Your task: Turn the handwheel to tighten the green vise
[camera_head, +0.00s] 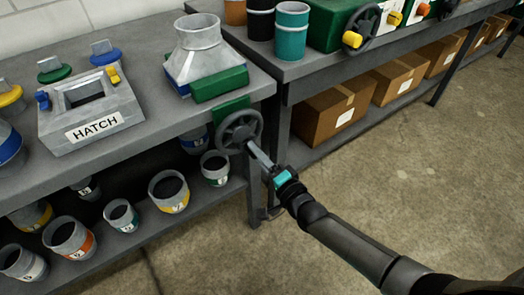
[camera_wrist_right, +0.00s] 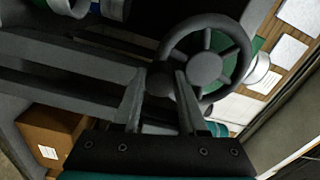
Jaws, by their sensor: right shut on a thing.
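My right gripper (camera_head: 252,149) reaches in from the lower right to the wheel's lower right rim. Its fingers (camera_wrist_right: 159,85) are shut on the wheel's dark grip knob, which is partly hidden between them. My left gripper is not in view.
A grey box marked HATCH (camera_head: 93,130) and several coloured-handled pieces stand on the bench's left. Several duct collars fill the shelf below. The floor (camera_head: 420,190) is clear.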

